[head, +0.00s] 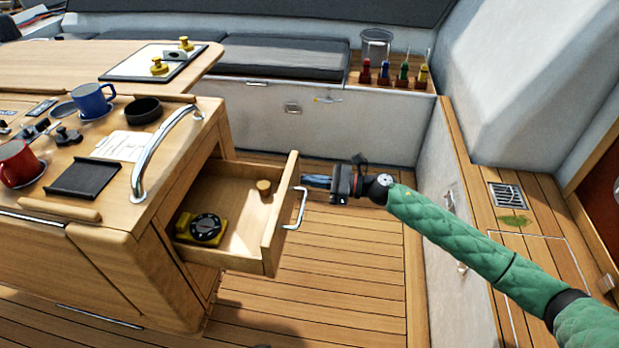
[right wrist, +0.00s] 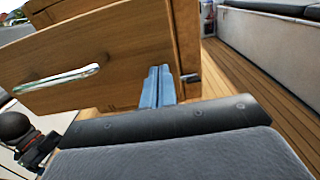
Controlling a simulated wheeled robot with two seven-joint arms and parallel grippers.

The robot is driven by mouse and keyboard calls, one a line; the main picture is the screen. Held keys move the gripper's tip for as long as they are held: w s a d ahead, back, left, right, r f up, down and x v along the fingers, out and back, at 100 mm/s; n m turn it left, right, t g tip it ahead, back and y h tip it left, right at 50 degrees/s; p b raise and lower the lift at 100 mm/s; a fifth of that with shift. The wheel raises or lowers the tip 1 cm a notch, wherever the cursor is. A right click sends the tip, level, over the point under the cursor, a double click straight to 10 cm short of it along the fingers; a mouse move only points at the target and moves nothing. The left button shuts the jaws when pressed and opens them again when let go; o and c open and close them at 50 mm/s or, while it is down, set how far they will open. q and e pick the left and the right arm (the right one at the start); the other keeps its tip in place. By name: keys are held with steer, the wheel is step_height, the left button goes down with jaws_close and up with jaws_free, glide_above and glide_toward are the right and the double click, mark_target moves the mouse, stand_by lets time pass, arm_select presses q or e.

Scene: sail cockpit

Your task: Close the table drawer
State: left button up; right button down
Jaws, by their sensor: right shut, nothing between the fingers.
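The table drawer (head: 238,203) stands pulled out from the wooden table (head: 185,185), its front panel facing right. A silver bar handle (head: 297,210) is on that front; it also shows in the right wrist view (right wrist: 62,78). In the drawer are a yellow and black round device (head: 205,228) and a small wooden cylinder (head: 264,186). My right gripper (head: 308,181) is shut and empty, its blue fingertips at the drawer front beside the handle's far end. In the right wrist view the fingers (right wrist: 158,86) point at the drawer front (right wrist: 110,55); I cannot tell whether they touch it. My left gripper is not in view.
The tabletop holds a blue mug (head: 92,101), a red mug (head: 18,164), a black bowl (head: 143,110) and a black tray (head: 83,180). A curved silver rail (head: 150,165) rises above the drawer. Wooden floor (head: 350,250) lies clear to the right, up to the white bench side (head: 435,170).

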mark_target(232, 181)
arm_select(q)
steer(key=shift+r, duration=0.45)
arm_select(e)
steer(key=shift+w+a, duration=0.1)
steer(key=shift+a, duration=0.2)
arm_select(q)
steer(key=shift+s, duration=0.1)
arm_select(e)
steer(key=shift+a, duration=0.1)
steer(key=shift+w+a, duration=0.1)
steer(key=shift+a, duration=0.15)
steer(key=b+x, duration=0.2)
steer(key=x, duration=1.9)
steer(key=shift+a, duration=0.2)
steer(key=shift+w+a, duration=0.1)
steer(key=shift+a, duration=0.15)
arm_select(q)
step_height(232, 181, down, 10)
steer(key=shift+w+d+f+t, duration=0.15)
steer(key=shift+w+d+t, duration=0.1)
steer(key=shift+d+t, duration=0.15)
arm_select(e)
steer(key=shift+r, duration=0.15)
steer(key=shift+a+r, duration=0.1)
